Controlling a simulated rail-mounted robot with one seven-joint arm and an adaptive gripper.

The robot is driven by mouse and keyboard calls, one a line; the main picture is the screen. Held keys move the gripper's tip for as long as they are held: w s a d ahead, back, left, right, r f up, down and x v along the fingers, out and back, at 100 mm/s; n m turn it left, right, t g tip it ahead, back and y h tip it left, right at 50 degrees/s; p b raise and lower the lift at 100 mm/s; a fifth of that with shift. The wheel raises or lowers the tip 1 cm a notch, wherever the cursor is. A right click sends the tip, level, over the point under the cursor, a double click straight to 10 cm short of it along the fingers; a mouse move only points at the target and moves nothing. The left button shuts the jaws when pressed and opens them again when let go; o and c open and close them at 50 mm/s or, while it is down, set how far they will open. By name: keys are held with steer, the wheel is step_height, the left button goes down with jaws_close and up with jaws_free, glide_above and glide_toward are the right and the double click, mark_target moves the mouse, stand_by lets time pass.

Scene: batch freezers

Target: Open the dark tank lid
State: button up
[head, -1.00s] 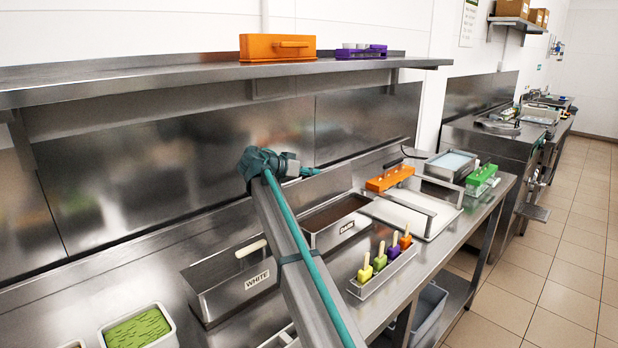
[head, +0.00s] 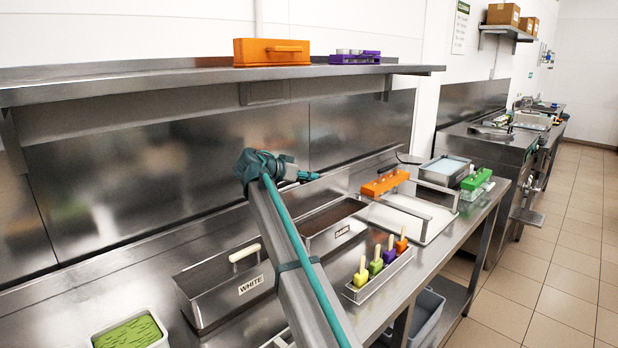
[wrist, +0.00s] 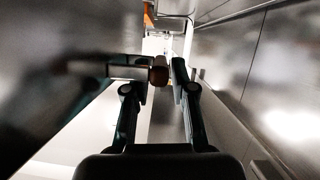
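The dark tank (head: 342,233) is a steel box with a label on its front, on the counter right of the tank labelled WHITE. Its top looks dark brown, and my arm hides part of its left side. My gripper (head: 309,176) is above and behind the tank in the head view, small and partly hidden by my wrist. In the wrist view my gripper's two fingers (wrist: 153,78) are apart. A brown-ended piece, perhaps a handle (wrist: 158,70), shows near the fingertips; I cannot tell whether it touches them.
The WHITE tank (head: 249,285) has a pale lid handle. A tray of colourful popsicles (head: 378,277) stands in front of the dark tank. A white board with steel bars (head: 440,222) and an orange mould (head: 385,182) lie to the right. A steel shelf (head: 150,80) runs above.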

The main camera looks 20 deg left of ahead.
steer(key=v, duration=1.1)
steer(key=shift+s, duration=0.3)
